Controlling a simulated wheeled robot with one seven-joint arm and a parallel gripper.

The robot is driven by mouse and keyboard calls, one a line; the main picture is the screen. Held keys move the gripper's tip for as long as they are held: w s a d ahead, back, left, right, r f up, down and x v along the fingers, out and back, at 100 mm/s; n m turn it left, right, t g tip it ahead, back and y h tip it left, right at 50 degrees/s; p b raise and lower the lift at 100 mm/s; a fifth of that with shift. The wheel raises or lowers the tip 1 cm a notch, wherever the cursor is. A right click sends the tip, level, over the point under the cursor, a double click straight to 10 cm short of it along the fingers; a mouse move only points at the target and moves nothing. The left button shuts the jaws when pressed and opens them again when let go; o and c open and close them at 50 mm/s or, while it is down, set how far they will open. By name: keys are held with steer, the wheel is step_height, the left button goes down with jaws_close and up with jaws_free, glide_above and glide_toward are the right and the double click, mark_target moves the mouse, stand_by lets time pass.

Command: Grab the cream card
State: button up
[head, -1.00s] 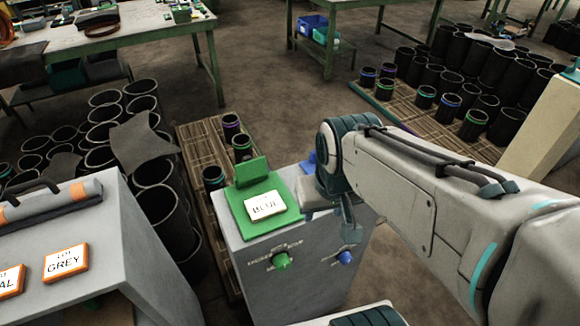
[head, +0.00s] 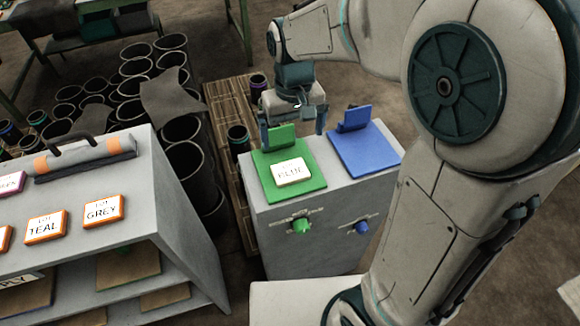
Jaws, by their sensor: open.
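The cream card (head: 290,172), lettered "BLUE", lies flat on the green plate (head: 265,189) on top of the grey cabinet. My gripper (head: 293,128) is open with its fingers pointing down. It appears behind the card in the picture, around the upright green tab (head: 282,138) at the plate's back edge. One finger is left of the tab and one is right of it. I cannot tell its exact height. Nothing shows between the fingers but the tab, and the card is clear of them.
A blue plate (head: 370,154) with an upright tab lies right of the green one. The grey cabinet (head: 320,240) has a green and a blue knob in front. At left, a grey stand (head: 165,215) carries orange-framed cards. Black sleeves (head: 185,150) stand behind.

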glide_above(290, 170)
steer(key=f, duration=0.6)
steer(key=shift+d+f, duration=0.15)
steer(key=shift+d, duration=0.2)
steer(key=shift+a+f+p, duration=0.15)
steer(key=shift+f+p, duration=0.05)
steer(key=shift+f, duration=1.15)
steer(key=shift+a+f+p, duration=0.15)
steer(key=shift+f+p, duration=0.05)
steer(key=shift+f, duration=1.1)
steer(key=c, duration=1)
